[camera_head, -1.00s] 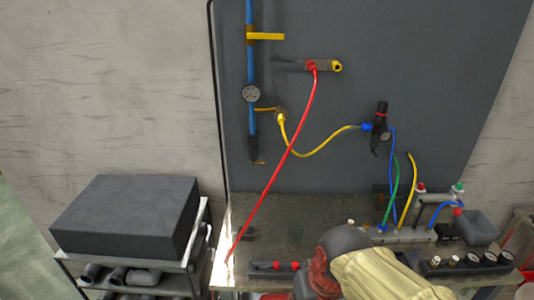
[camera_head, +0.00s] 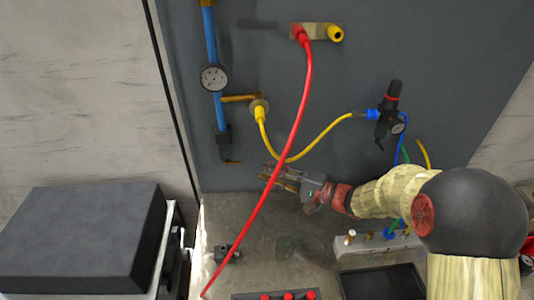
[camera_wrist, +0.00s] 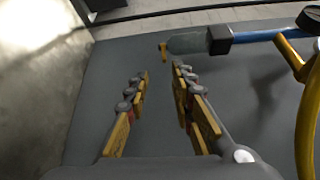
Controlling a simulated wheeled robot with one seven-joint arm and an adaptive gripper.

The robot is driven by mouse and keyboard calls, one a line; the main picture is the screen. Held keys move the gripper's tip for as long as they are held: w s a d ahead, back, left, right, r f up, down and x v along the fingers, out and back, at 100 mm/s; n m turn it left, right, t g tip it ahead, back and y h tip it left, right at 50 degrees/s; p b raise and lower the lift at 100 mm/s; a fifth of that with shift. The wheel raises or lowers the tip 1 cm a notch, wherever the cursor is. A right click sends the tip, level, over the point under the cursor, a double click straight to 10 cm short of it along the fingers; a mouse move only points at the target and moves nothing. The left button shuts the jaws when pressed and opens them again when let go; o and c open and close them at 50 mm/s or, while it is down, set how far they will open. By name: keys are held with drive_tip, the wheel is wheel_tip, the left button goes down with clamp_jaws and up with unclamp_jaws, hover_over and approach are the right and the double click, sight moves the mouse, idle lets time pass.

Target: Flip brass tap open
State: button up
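A small brass tap (camera_head: 232,162) sits at the bottom end of the blue vertical pipe (camera_head: 212,45) on the grey wall panel, below a dark fitting (camera_head: 222,142). In the wrist view the brass tap (camera_wrist: 163,50) shows at the end of a grey cylinder, just beyond the fingertips. My gripper (camera_head: 266,176) is right of the tap and slightly lower in the head view, apart from it. In the wrist view my gripper (camera_wrist: 160,74) is open, with nothing between its yellow-padded fingers.
A red hose (camera_head: 300,120) crosses in front of my gripper. A yellow hose (camera_head: 320,137) loops just above it to a regulator (camera_head: 390,110). A gauge (camera_head: 214,78) sits on the pipe. The workbench (camera_head: 265,225) lies below; a dark box (camera_head: 85,235) stands left.

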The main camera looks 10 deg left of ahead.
sight(233, 163)
drive_tip(key=w+a+n+b, duration=0.1)
drive_tip(key=a, duration=0.6)
drive_tip(key=shift+w+a+r, duration=0.3)
drive_tip(key=shift+w+a, duration=0.05)
drive_tip(key=shift+a, duration=0.05)
drive_tip(key=shift+c, duration=0.6)
clamp_jaws()
